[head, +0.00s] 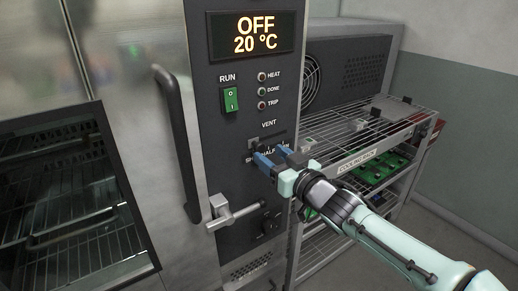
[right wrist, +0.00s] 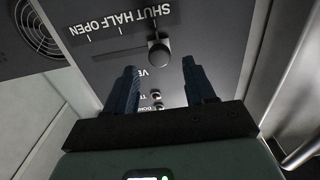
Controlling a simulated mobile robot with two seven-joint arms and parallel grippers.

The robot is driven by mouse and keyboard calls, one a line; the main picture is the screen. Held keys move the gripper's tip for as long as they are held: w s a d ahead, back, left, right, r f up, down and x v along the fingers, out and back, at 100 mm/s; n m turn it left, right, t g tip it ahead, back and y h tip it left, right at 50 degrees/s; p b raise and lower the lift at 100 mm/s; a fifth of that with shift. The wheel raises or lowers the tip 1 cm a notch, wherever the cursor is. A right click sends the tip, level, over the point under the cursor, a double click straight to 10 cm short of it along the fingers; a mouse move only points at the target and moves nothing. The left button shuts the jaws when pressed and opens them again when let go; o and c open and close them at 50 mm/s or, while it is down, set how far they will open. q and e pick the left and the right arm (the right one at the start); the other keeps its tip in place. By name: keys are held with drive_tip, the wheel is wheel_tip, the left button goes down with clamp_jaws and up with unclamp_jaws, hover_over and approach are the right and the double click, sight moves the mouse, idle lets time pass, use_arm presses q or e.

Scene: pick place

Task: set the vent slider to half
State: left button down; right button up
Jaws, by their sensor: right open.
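In the head view the slider (head: 254,144) sits below the VENT label, partly covered by my right gripper. My right gripper (head: 268,154) is open, with its two blue fingers pointing at the panel. In the right wrist view the knob lies beyond the gap between the fingertips (right wrist: 159,66), and no contact is visible. My left gripper is not in view.
The dark control panel (head: 218,160) carries a display reading OFF 20 °C, a green RUN switch (head: 231,99) and three lamps. A door handle (head: 178,140) and a metal latch (head: 228,212) are to the left. A wire cooling rack (head: 388,130) stands at right.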

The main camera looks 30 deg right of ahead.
sight(262, 148)
drive_tip(key=w, duration=0.5)
drive_tip(key=shift+w+a, duration=0.2)
drive_tip(key=shift+w, duration=0.15)
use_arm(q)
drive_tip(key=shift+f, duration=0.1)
